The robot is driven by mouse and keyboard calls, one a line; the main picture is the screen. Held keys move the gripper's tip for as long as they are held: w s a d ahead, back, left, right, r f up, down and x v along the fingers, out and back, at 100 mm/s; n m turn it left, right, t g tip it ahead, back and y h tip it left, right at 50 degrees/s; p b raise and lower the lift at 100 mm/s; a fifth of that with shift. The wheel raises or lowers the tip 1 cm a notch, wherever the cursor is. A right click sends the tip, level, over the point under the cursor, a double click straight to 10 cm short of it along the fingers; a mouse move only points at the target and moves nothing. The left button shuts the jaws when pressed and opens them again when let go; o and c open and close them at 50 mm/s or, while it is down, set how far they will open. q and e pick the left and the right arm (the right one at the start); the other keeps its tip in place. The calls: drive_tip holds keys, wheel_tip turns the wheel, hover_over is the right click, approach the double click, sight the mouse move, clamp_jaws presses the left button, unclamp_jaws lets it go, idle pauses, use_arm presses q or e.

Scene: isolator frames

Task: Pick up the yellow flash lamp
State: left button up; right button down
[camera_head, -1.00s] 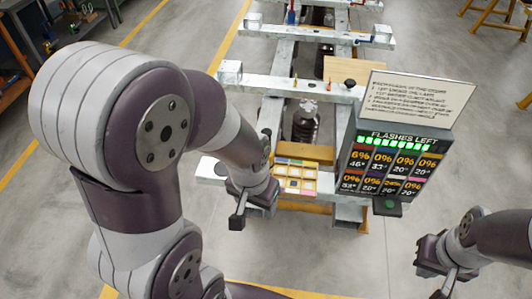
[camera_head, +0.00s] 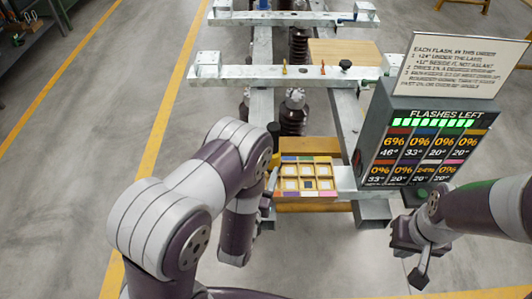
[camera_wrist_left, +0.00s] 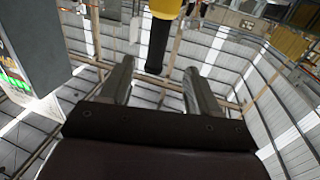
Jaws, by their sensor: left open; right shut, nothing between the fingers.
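A yellow-and-black thing, which looks like the flash lamp, shows in the left wrist view: its yellow part (camera_wrist_left: 166,7) is cut by the top edge and its black shaft (camera_wrist_left: 155,45) points down. My left gripper (camera_wrist_left: 158,67) is open, with the shaft's end between or just beyond its fingertips. I cannot tell whether they touch. In the head view my left arm hides most of that gripper, and I cannot make out the lamp there. My right gripper (camera_head: 419,277) is shut and empty at the lower right, apart from the console.
A console (camera_head: 372,150) reading "FLASHES LEFT" with a sign (camera_head: 450,65) on top stands right of a tray (camera_head: 305,193) of coloured squares. Galvanized beams (camera_head: 285,82) and a dark ribbed insulator (camera_head: 293,120) lie behind.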

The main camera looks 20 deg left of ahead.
sight(274, 127)
use_arm(q)
drive_tip(key=w+p, duration=0.1)
drive_tip(key=w, duration=1)
drive_tip(key=shift+w+r+p, duration=0.1)
drive_tip(key=shift+w+p, duration=0.2)
drive_tip(key=shift+p, duration=0.05)
drive_tip(key=shift+w, duration=0.25)
clamp_jaws()
use_arm(e)
drive_tip(key=shift+s+d+r, duration=0.1)
drive_tip(key=shift+d+r, duration=0.05)
drive_tip(key=shift+r, duration=0.8)
use_arm(q)
drive_tip(key=shift+s, duration=0.1)
drive_tip(key=shift+r, duration=0.1)
